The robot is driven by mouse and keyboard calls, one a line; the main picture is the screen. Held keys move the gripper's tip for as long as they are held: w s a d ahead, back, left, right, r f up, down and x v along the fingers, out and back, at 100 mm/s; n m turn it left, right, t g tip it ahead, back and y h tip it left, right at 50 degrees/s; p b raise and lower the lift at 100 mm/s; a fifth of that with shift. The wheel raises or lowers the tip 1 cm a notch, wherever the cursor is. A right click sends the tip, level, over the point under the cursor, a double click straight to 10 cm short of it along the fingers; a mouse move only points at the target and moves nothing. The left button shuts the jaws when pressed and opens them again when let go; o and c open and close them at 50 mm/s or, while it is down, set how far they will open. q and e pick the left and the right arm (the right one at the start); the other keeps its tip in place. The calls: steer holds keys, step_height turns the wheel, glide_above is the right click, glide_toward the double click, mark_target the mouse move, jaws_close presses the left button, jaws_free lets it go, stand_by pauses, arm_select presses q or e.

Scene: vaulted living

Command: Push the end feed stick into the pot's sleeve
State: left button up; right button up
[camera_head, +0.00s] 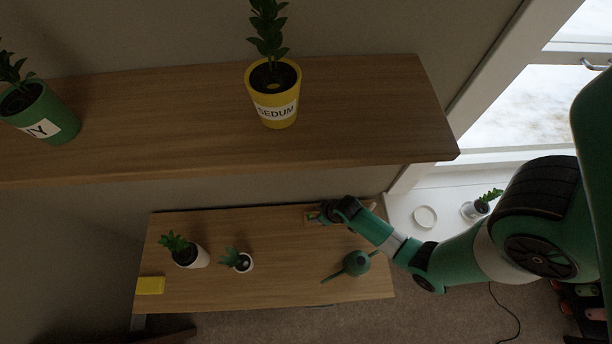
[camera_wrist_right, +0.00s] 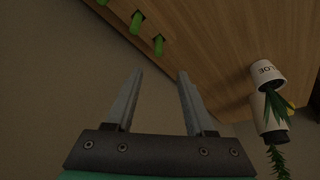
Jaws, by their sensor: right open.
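Several green feed sticks stand in a row in a wooden holder on the lower table; the end feed stick (camera_wrist_right: 158,45) shows in the right wrist view. My right gripper (camera_wrist_right: 159,76) is open and empty, with its fingers pointing toward that stick and apart from it in the picture. In the head view my right gripper (camera_head: 320,214) is at the table's back right, over the small wooden holder (camera_head: 309,218). Two white pots stand at the left: a larger plant pot (camera_head: 197,257) and a smaller one (camera_head: 245,264). I cannot make out a sleeve on either. My left gripper is not in view.
A green watering can (camera_head: 356,263) stands in front of my right arm. A yellow block (camera_head: 151,285) lies at the table's left. An upper wooden shelf (camera_head: 360,110) carries a yellow SEDUM pot (camera_head: 274,112) and a green pot (camera_head: 45,115). The lower table's (camera_head: 290,285) front middle is clear.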

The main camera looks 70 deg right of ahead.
mark_target(310, 215)
steer(key=b+x, duration=0.6)
steer(key=shift+w+d+f, duration=0.1)
steer(key=shift+w+d, duration=0.1)
steer(key=shift+w, duration=0.15)
steer(key=b+x, duration=0.2)
steer(key=x, duration=0.1)
steer(key=b+x, duration=0.1)
steer(key=b, duration=0.1)
steer(key=shift+s+f, duration=0.3)
steer(key=shift+f, duration=0.15)
steer(key=shift+w+d+f, duration=0.1)
steer(key=shift+w+f, duration=0.05)
steer(key=shift+w, duration=0.05)
jaws_close()
